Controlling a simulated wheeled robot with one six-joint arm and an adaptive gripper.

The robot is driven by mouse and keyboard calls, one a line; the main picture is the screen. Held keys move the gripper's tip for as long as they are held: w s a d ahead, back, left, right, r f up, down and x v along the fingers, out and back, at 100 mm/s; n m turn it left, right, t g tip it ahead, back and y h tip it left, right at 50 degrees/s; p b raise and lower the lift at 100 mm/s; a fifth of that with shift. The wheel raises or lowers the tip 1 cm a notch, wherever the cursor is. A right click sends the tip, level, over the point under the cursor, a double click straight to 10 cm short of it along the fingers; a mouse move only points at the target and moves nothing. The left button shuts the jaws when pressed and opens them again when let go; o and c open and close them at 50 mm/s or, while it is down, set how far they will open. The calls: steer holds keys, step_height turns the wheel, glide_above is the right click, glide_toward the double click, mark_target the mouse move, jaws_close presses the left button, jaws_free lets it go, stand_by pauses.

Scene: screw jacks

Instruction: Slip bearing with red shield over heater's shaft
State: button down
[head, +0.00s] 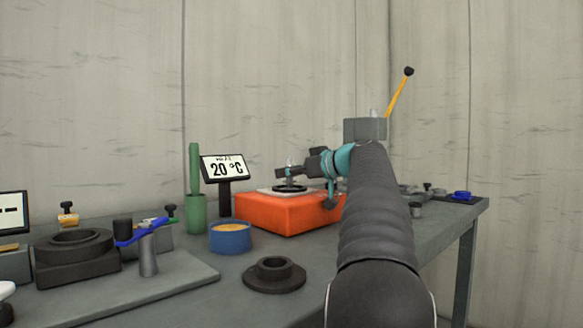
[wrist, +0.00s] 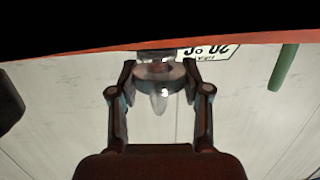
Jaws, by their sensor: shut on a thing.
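The heater (head: 285,213) is an orange box with a light top plate and a black ring (head: 290,188) on it. My gripper (head: 289,171) is over its top. In the wrist view my gripper (wrist: 160,70) is shut on a grey ring, the bearing (wrist: 142,76), with a reddish patch near its middle that may be the shield. The pale pointed tip of the heater's shaft (wrist: 158,104) shows past the bearing, and in the head view it pokes up above my fingers (head: 289,160). It looks in line with the bearing; I cannot tell how far the bearing is down it.
A "20 °C" display (head: 226,168), a green cup (head: 195,213) and a blue tub (head: 230,237) stand left of the heater. A dark flanged ring (head: 274,276) lies in front. A grey block with a yellow lever (head: 399,95) is behind my arm.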

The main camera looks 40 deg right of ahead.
steer(key=shift+w+f, duration=0.25)
steer(key=shift+f, duration=0.45)
steer(key=c, duration=0.5)
jaws_free()
steer(key=shift+r, duration=0.15)
steer(key=shift+c, duration=0.2)
steer(key=shift+o, duration=0.4)
steer(key=shift+r, duration=0.2)
steer(key=shift+r, duration=0.1)
steer(key=shift+s, duration=0.2)
steer(key=v, duration=1.2)
steer(key=shift+d+f, duration=0.2)
steer(key=shift+f, duration=0.1)
